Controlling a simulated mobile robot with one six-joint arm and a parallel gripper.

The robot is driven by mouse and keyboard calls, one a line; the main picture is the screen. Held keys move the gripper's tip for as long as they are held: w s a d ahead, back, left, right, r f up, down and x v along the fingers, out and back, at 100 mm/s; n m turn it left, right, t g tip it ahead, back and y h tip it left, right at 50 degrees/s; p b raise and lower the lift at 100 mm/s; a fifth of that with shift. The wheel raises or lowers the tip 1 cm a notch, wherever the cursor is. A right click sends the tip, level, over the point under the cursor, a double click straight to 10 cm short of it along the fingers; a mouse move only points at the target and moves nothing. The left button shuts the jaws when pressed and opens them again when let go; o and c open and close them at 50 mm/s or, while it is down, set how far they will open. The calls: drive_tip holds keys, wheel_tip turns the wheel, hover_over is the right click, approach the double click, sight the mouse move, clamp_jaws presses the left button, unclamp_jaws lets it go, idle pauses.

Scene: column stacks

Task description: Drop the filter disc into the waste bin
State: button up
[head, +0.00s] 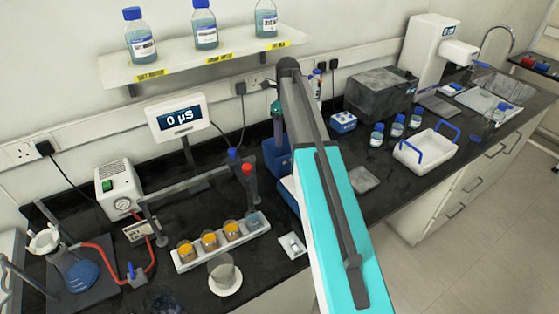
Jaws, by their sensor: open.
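I cannot pick out the filter disc in the head view. A white funnel (44,241) sits on a flask with blue liquid (82,274) at the far left of the bench; I cannot tell whether a disc lies in it. I see nothing that I can name as the waste bin. My gripper is not in view. My own arm, with a turquoise link, rises through the middle of the view and hides part of the bench behind it.
To the right are a grey box (380,92), blue-capped bottles (377,136) and a blue-handled white tray (424,158). Floor is free at lower right.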

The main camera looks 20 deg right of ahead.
wheel_tip(320, 180, up, 10)
drive_tip(key=b, duration=0.3)
drive_tip(key=shift+f, duration=0.25)
drive_tip(key=shift+s+f, duration=0.1)
idle(0.9)
